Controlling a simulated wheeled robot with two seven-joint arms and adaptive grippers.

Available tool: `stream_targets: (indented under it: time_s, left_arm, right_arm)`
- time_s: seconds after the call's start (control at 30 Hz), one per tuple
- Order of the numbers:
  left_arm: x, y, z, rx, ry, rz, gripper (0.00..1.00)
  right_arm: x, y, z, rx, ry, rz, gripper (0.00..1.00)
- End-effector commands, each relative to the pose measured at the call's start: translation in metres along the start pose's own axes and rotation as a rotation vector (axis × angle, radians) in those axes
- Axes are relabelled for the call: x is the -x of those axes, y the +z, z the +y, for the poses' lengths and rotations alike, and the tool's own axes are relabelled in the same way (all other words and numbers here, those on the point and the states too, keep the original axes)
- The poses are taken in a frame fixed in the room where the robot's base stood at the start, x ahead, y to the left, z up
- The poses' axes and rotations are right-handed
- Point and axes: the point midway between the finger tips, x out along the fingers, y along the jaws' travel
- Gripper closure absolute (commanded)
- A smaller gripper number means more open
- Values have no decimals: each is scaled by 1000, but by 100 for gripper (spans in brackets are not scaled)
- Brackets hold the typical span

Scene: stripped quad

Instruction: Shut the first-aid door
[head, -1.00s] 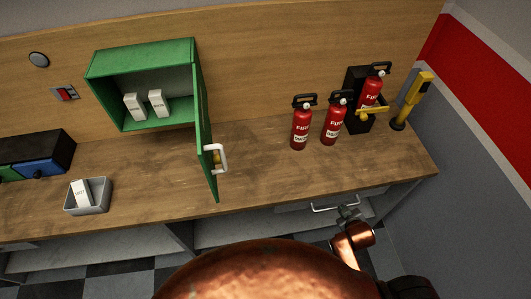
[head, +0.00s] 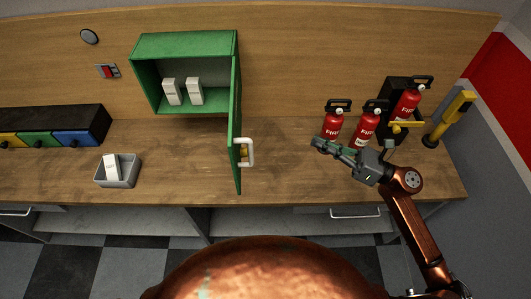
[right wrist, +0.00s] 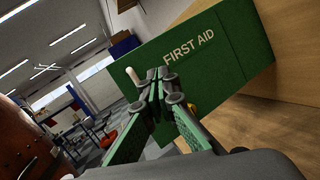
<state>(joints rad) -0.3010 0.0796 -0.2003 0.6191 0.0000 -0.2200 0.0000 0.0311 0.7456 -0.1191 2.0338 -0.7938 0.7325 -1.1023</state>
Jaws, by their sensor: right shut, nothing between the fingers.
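The green first-aid cabinet (head: 185,44) is on the back panel above the worktop, holding two white boxes (head: 172,92). Its green door (head: 235,125) is hinged on the right and stands open, sticking out toward me. A white handle (head: 248,152) is on the door's outer face. My right gripper (head: 318,143) is shut and empty, over the worktop to the right of the door, apart from it. In the right wrist view the door (right wrist: 205,55) with its "FIRST AID" lettering lies ahead of the fingers (right wrist: 168,88). My left gripper is out of view.
Fire extinguishers (head: 366,128) stand at the right beside and behind my right gripper, with a yellow tool (head: 450,118) beyond. A grey bin (head: 117,175) with a white box sits left. Worktop (head: 280,180) between door and gripper is clear.

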Motion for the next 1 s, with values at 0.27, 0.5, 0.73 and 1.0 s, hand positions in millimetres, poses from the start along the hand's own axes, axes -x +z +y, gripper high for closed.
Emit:
stream_targets:
  time_s: [0.27,0.5,0.73,1.0]
  left_arm:
    - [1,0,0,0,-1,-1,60]
    - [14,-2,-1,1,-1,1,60]
    - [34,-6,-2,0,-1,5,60]
    - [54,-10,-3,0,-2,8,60]
  right_arm:
    - [4,-35,33,247,201,228,100]
    - [-22,-41,41,256,214,235,100]
    - [-68,-51,49,253,213,233,100]
    - [-112,-64,57,252,211,234,100]
